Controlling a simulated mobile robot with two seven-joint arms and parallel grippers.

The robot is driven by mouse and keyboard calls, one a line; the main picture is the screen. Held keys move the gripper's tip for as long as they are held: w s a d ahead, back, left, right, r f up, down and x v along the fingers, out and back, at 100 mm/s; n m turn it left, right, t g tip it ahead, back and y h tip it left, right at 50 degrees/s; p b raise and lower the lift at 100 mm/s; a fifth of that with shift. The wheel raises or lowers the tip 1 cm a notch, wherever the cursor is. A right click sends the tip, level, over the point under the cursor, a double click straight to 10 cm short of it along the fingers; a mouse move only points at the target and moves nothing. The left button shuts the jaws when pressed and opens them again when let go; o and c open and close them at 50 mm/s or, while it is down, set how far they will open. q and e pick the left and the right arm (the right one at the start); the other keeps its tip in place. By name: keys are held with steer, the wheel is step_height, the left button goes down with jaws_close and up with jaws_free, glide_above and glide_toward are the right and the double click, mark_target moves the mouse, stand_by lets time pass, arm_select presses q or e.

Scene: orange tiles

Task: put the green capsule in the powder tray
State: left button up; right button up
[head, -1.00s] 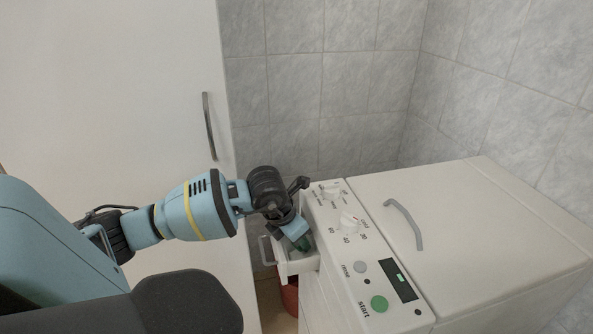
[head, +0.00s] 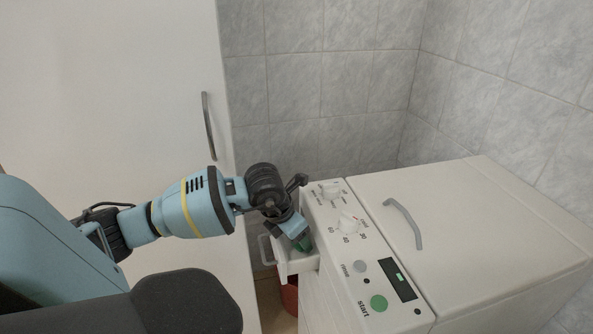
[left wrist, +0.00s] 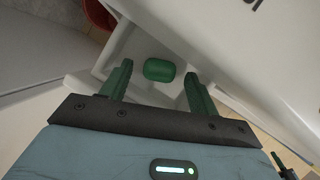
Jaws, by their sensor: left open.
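The green capsule (left wrist: 159,70) lies inside the white powder tray (left wrist: 117,57) in the left wrist view. The tray is pulled out from the washing machine and also shows in the head view (head: 283,268). My left gripper (left wrist: 160,82) is open, its two green fingers apart on either side of the capsule and a little short of it. In the head view the left gripper (head: 304,245) points down at the tray and hides the capsule.
The washing machine (head: 480,230) stands right of the tray, with knobs and a green start button (head: 379,303) on its panel. A tall white cabinet (head: 110,90) is at the left. A red container (left wrist: 98,14) stands below the tray.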

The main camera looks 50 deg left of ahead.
arm_select(q)
steer(key=v, duration=1.1)
steer(key=shift+r, duration=0.15)
